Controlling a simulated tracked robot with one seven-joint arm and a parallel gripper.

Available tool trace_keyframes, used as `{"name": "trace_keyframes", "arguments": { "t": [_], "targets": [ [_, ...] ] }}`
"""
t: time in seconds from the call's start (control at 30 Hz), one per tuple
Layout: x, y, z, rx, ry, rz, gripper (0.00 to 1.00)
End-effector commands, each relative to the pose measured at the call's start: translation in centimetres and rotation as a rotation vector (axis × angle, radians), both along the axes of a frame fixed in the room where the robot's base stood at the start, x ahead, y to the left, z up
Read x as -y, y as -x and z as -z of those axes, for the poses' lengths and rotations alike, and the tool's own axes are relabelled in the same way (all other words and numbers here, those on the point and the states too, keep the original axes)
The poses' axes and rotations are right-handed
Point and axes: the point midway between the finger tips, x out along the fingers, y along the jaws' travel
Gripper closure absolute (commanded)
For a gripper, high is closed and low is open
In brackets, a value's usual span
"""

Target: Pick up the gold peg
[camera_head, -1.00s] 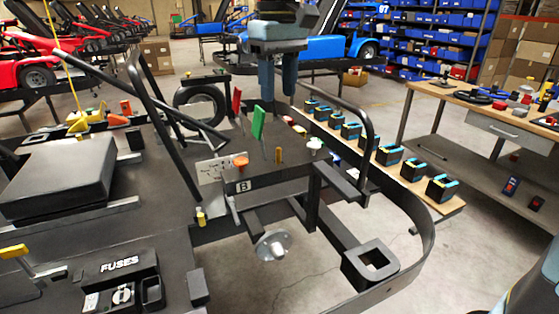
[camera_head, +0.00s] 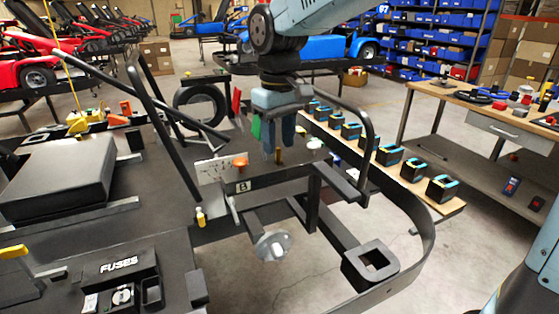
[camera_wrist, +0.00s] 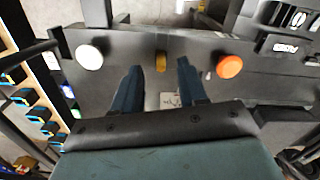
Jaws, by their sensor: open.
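The gold peg (camera_head: 278,156) stands upright on the dark panel marked B, between an orange knob (camera_head: 240,160) and a white knob (camera_head: 314,144). In the wrist view the peg (camera_wrist: 161,62) shows in the gap between my two fingertips, slightly ahead of them. My gripper (camera_head: 278,148) is open and points down over the panel, with nothing held. In the wrist view my gripper (camera_wrist: 160,70) has a finger on each side of the peg's line. I cannot tell how much height separates the tips from the peg.
A green lever (camera_head: 256,130) and a red lever (camera_head: 236,104) stand just left of my gripper. A curved black tube (camera_head: 366,130) rises to the right. Several black and blue blocks line a wooden board (camera_head: 408,181).

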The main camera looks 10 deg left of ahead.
Motion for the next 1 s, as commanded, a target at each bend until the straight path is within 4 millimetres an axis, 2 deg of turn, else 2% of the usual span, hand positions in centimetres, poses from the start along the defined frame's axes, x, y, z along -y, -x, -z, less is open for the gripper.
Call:
{"name": "trace_keyframes", "arguments": {
  "t": [0.1,0.2,0.47,0.9,1.0],
  "targets": [
    [0.0,0.0,1.5,-0.002,0.002,-0.001,0.58],
    [0.0,0.0,2.2,0.000,0.000,-0.001,0.58],
    [0.0,0.0,2.3,0.000,0.000,-0.001,0.58],
    [-0.1,0.0,2.3,0.000,0.000,-0.002,0.99],
    [-0.1,0.0,2.3,0.000,0.000,-0.002,1.00]
  ]
}}
